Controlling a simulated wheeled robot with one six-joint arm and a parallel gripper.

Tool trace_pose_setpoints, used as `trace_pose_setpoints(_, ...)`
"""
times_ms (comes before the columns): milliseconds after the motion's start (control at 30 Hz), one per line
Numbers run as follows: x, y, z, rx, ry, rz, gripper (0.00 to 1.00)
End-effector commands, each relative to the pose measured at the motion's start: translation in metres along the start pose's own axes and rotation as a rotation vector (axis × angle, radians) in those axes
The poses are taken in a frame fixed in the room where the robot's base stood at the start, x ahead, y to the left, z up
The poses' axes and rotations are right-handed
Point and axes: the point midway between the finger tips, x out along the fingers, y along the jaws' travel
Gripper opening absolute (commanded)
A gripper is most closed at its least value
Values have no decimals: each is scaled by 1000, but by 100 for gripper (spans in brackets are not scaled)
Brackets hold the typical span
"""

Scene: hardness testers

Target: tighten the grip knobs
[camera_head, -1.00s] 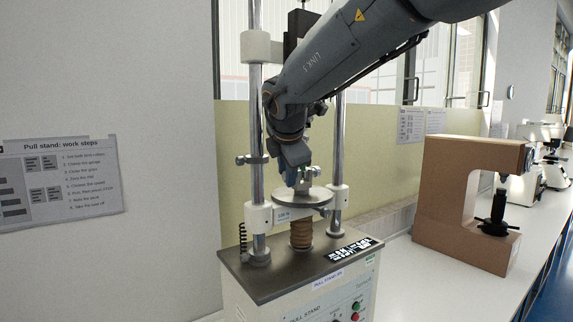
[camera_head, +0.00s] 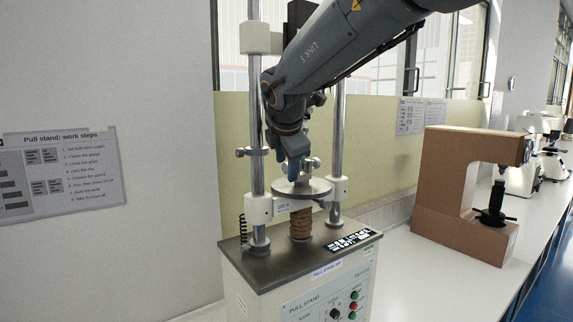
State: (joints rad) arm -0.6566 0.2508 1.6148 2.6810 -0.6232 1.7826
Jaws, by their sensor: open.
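The pull stand (camera_head: 300,268) stands in the middle, with two upright chrome columns and a white crosshead (camera_head: 260,210) carrying a round metal plate (camera_head: 316,188). My gripper (camera_head: 297,176) points down just above that plate, between the columns. Its fingers are small and partly hidden by my wrist, and I see nothing held in them. A small metal clamp with a knob (camera_head: 241,153) sits on the left column, left of my wrist. I cannot make out the grip knobs near the plate; my wrist covers much of that area.
A brown C-frame tester (camera_head: 440,190) stands on the white bench at right, with white instruments (camera_head: 545,165) beyond it. A work-steps sheet (camera_head: 60,172) hangs on the left wall. The bench (camera_head: 400,275) between the stand and the brown tester is clear.

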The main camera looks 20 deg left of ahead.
Motion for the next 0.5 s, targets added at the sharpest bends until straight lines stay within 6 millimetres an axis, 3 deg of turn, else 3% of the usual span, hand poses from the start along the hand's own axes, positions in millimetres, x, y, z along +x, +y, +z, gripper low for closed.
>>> trace_pose_setpoints(167, -9, 0, 0, 0, 0, 3, 43)
trace_pose_setpoints(500, -60, 0, -1, 0, 0, 4, 43)
